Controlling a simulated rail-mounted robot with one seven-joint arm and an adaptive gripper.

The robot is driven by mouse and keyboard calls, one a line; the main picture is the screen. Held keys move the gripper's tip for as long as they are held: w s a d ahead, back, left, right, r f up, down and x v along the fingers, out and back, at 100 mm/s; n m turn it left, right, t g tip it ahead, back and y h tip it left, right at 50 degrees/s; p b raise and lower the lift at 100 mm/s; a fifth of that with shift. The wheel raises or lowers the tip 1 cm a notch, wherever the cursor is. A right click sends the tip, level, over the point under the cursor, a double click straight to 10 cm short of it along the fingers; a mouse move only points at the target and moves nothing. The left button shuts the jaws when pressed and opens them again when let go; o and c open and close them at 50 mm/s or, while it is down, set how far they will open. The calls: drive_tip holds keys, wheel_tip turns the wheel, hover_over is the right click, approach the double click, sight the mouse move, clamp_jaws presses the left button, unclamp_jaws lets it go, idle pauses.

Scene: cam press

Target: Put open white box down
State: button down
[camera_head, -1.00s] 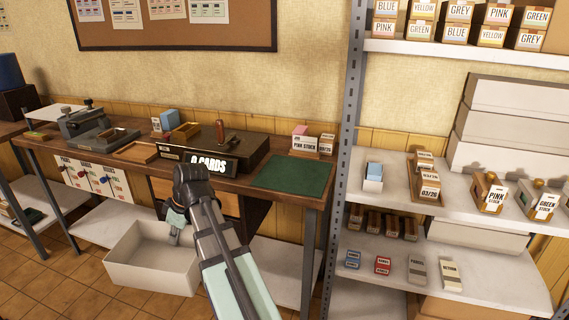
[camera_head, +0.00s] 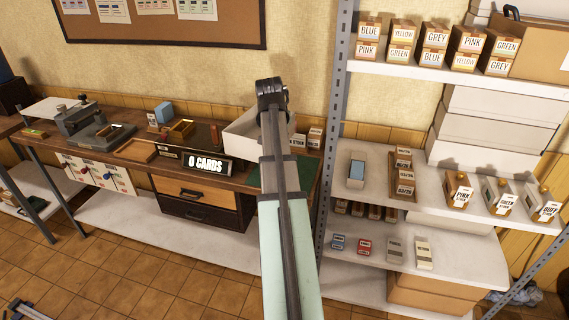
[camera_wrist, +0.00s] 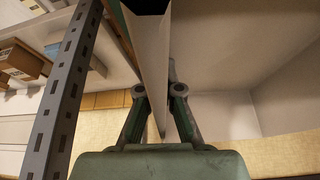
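In the wrist view, the thin white wall of the box (camera_wrist: 150,60) runs between the two fingers of my gripper (camera_wrist: 159,92), and the box's inside spreads to the right. The fingers are closed on that wall. My gripper itself is hidden behind my arm in the head view.
The metal shelf post (camera_head: 331,130) stands further right. The bench's lower shelf (camera_head: 120,220) is clear.

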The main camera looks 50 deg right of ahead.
drive_tip(key=s+d+r+m+g, duration=0.3)
drive_tip(key=d+m, duration=0.1)
drive_tip(key=m, duration=0.3)
drive_tip(key=f+p, duration=0.6)
drive_tip(key=f, duration=1.4)
drive_tip(key=shift+w, duration=0.2)
drive_tip(key=shift+f, duration=0.2)
drive_tip(key=c, duration=1.3)
unclamp_jaws()
drive_tip(key=b+v, duration=0.3)
drive_tip(key=v, duration=0.9)
drive_tip(key=shift+r, duration=0.2)
drive_tip(key=shift+d, duration=0.1)
